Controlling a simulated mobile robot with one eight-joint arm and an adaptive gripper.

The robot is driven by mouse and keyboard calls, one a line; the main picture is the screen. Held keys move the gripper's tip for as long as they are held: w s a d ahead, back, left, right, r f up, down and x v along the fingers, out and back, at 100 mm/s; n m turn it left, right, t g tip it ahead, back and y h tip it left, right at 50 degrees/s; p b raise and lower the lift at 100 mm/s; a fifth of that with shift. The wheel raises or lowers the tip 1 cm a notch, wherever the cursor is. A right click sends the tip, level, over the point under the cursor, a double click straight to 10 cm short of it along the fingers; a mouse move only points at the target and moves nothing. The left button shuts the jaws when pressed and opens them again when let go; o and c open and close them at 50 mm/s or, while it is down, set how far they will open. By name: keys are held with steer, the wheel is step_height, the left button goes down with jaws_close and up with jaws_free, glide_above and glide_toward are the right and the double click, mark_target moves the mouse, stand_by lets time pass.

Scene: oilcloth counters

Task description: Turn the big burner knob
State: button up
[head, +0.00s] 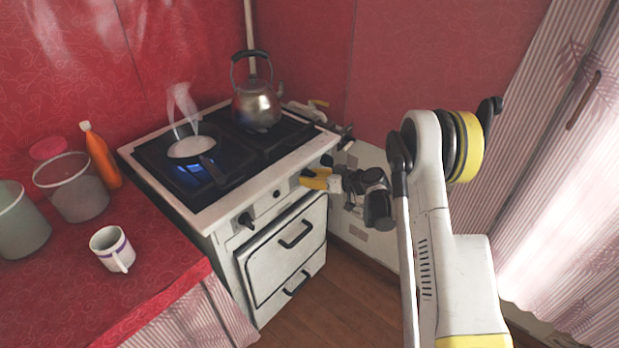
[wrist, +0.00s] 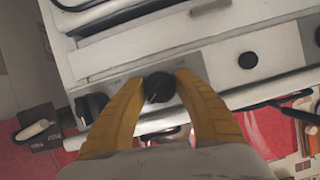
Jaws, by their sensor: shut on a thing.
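My gripper (head: 314,180) with yellow fingers is at the right part of the white stove's front panel (head: 270,202). In the wrist view my gripper (wrist: 160,80) is shut on a black knob (wrist: 158,88), with one finger on each side of it. In the head view the fingers hide this knob. Another black knob (head: 246,219) is on the left of the panel, apart from the gripper. One more black knob (wrist: 92,107) is just left of the fingers in the wrist view. I cannot tell from markings which burner each knob serves.
A steaming pan (head: 193,148) sits over a blue flame on the stove. A kettle (head: 257,105) stands at the back. The oven handle (head: 297,235) is below the panel. A mug (head: 112,249) and an orange bottle (head: 100,155) stand on the red counter. The floor in front is clear.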

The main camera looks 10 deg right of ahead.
steer(key=m+g+y, duration=0.1)
steer(key=m+y, duration=0.1)
steer(key=m, duration=0.2)
stand_by(0.4)
steer(key=shift+y, duration=0.3)
steer(key=o, duration=1.2)
steer(key=shift+a, duration=0.1)
